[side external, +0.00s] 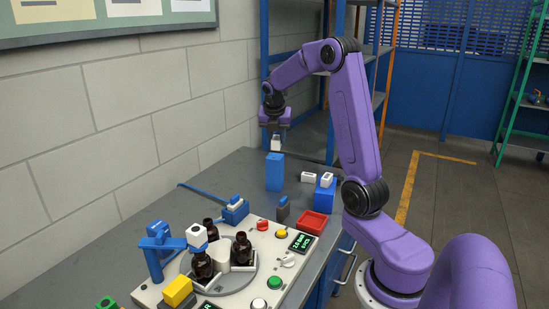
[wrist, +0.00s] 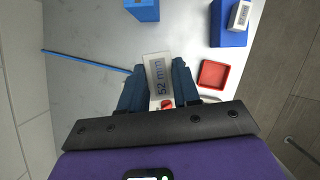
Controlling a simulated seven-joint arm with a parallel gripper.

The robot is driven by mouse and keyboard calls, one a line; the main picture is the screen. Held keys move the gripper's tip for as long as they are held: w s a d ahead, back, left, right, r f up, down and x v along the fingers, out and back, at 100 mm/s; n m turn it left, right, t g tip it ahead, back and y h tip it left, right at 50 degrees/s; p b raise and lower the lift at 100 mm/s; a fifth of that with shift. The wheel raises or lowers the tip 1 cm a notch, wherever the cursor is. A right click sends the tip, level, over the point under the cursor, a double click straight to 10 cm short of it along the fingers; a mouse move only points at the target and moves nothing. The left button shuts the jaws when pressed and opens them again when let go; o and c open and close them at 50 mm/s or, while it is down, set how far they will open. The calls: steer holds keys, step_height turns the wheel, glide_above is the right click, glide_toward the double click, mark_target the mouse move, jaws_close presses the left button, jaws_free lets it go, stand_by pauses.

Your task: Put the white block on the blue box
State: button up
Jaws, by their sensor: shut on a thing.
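My gripper (side external: 275,132) is shut on a white block (side external: 276,144) and holds it in the air. In the wrist view the white block (wrist: 157,75) sits between the fingers of my gripper (wrist: 156,88), with "52 mm" on its face. In the side view a tall blue box (side external: 275,173) stands upright on the table, below the held block, with a gap between them. A blue box (wrist: 142,10) also shows at the top edge of the wrist view, ahead of the block and partly cut off. The exact alignment over the tall box is hard to tell.
Another blue box (side external: 325,195) bears a white piece (side external: 327,180), beside another white piece (side external: 308,177). A red tray (side external: 313,223) and a dark block (side external: 283,208) stand nearer. Brown bottles (side external: 242,250) and a control panel fill the front.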

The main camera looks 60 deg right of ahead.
steer(key=s+d+r, duration=0.3)
steer(key=d, duration=0.1)
glide_toward(275, 154)
steer(key=shift+w+d+f+n, duration=0.15)
steer(key=shift+d+f+n, duration=0.15)
steer(key=shift+d+f, duration=0.35)
steer(key=shift+w+d+f, duration=0.1)
steer(key=shift+d+f, duration=0.1)
steer(key=shift+f, duration=1.35)
steer(key=shift+f, duration=0.15)
steer(key=o, duration=1.1)
steer(key=shift+c, duration=0.2)
